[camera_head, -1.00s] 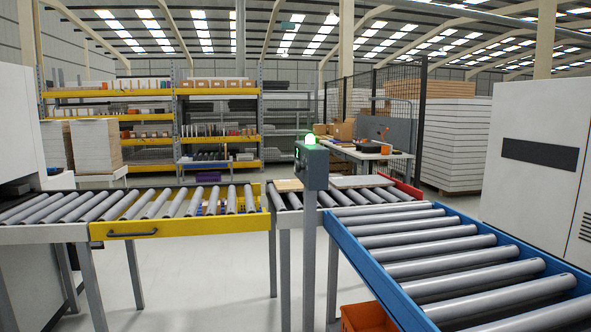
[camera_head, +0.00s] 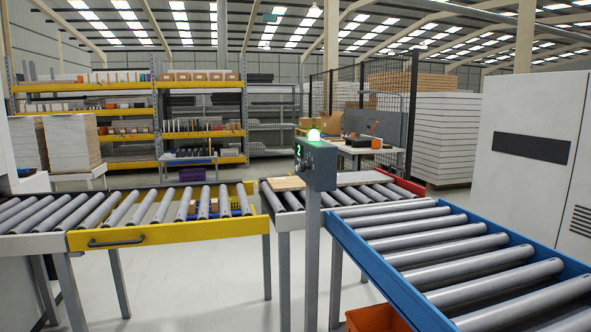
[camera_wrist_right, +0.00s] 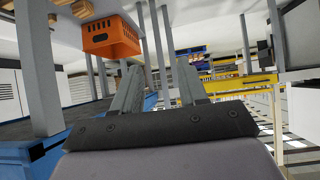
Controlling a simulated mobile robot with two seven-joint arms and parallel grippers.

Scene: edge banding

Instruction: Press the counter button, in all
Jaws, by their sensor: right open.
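The counter box (camera_head: 318,165) is a dark grey-green box on a grey post (camera_head: 311,250), near the middle of the head view. My left gripper is not in view.
A yellow-framed roller conveyor (camera_head: 160,232) stands left of the post, a blue-framed one (camera_head: 385,278) right of it. A board (camera_head: 287,183) lies on the rollers behind. An orange crate (camera_head: 375,318) is low beside the post; an orange crate (camera_wrist_right: 110,38) shows in the wrist view.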

